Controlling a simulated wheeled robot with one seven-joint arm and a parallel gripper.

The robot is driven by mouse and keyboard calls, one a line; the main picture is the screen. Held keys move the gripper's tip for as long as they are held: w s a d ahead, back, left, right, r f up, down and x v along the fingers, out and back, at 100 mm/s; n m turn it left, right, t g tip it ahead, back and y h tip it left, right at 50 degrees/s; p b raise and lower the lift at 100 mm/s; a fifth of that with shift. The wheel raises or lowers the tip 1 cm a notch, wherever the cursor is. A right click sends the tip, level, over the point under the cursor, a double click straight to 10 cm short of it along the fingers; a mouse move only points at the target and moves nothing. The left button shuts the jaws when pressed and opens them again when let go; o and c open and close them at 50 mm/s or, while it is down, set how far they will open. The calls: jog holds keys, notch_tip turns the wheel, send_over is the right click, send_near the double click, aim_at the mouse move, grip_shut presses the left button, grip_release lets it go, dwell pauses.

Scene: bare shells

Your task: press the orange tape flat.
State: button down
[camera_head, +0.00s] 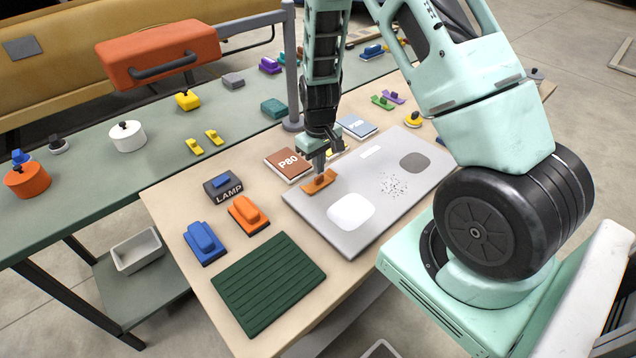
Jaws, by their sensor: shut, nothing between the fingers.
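The orange tape (313,188) is a short orange strip at the left edge of the grey panel (352,237). The panel lies flat on the light wooden table and bears a white oval patch, a grey oval patch and a cluster of dark specks. My gripper (320,178) points down right over the tape, with its fingers shut and nothing held. Its tips are at or just above the strip; I cannot tell if they touch. The fingers hide part of the tape, and I cannot tell whether it lies flat.
A brown P80 sheet (287,164) and a blue-white sheet (357,127) lie behind the panel. A LAMP block (223,188), an orange block (247,214), a blue block (203,243) and a green ribbed mat (268,283) lie left. An orange case (158,54) stands above the green bench.

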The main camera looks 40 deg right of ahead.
jog(key=shift+f+b, duration=0.6)
jog(key=shift+f, duration=0.2)
dwell(0.6)
jog(key=shift+r, duration=0.1)
dwell(0.6)
notch_tip(320, 180, up, 7)
jog(key=p, duration=0.5)
dwell(0.7)
